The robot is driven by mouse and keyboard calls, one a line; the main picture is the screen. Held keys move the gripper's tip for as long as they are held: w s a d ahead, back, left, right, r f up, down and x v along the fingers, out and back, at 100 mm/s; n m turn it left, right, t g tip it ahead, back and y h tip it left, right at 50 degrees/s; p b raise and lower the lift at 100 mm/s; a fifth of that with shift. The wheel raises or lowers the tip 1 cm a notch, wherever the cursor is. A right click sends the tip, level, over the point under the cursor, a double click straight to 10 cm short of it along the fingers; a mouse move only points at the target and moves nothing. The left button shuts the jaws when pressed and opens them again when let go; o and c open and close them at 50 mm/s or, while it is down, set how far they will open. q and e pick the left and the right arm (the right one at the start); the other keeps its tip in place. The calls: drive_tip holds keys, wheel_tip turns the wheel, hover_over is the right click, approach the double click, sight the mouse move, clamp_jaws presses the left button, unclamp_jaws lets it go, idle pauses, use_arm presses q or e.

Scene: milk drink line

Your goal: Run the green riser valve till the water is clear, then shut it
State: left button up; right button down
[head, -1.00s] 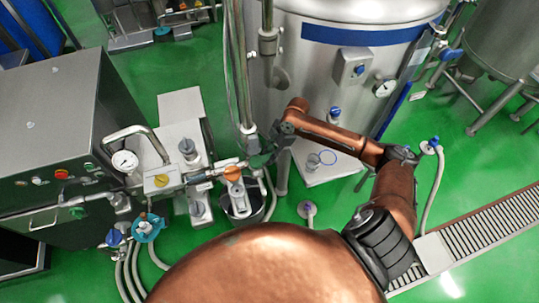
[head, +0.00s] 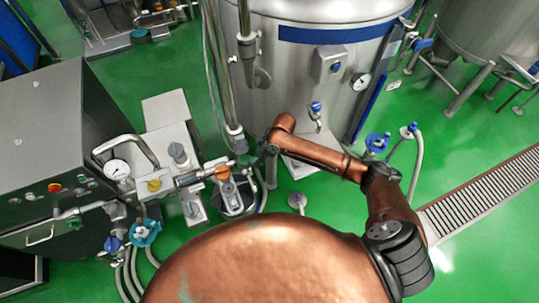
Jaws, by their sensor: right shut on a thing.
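My right gripper (head: 262,160) is at the lower end of the upright steel riser pipe (head: 247,50), beside the orange-handled valve (head: 222,172). It is shut on a small dark green part there, which looks like the green riser valve's handle; the fingers mostly cover it. A dark bucket (head: 234,207) stands on the floor just below the orange handle. No water stream can be made out, and the bucket's contents are too small to judge. My left gripper is out of view.
A large steel tank (head: 300,70) stands behind my right arm. A blue handwheel (head: 377,142) and hose stand right of it. Green floor is open at right, beside a drain grate (head: 480,195).

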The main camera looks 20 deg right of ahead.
drive_tip(key=shift+s, duration=0.1)
idle(0.4)
drive_tip(key=c, duration=1.5)
unclamp_jaws()
